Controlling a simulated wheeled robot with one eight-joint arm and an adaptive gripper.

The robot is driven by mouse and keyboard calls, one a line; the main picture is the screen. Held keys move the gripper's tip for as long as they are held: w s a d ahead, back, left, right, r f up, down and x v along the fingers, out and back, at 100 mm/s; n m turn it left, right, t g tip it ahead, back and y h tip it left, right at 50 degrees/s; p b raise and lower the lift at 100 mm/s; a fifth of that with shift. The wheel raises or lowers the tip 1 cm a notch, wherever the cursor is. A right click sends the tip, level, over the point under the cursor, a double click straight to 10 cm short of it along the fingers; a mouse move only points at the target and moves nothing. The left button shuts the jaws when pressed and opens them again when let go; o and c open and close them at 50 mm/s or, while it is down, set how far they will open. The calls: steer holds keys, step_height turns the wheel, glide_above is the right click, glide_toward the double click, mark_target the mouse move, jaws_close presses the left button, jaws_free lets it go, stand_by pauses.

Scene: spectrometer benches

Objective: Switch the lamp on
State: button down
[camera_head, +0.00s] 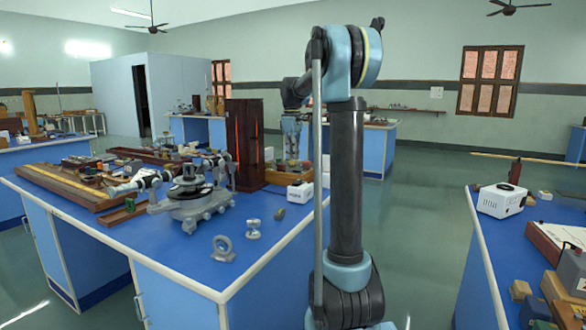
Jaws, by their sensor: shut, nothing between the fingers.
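A tall dark-brown wooden housing (246,145), probably the lamp's, stands at the back of the blue bench, with orange-red streaks on its front. I cannot tell whether these are lamp light. A small white box (300,192) sits at the bench's right edge, right of the housing; no switch can be made out on it. My gripper (291,156) points down near the housing's right side, above the bench's right rear edge in the picture. It looks shut and empty, with no contact visible. Its fingertips are small and hard to make out.
A grey spectrometer (191,198) stands mid-bench, with wooden pieces to its left. A metal ring stand (223,248) and small parts stand nearer the front. A tray of small blocks (283,176) lies by the housing. Another bench with a white box (502,200) is right; floor lies between.

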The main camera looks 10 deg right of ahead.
steer(key=r, duration=0.4)
steer(key=shift+s+a+r, duration=0.2)
steer(key=shift+s+r, duration=0.1)
steer(key=shift+r, duration=0.05)
steer(key=shift+s, duration=0.1)
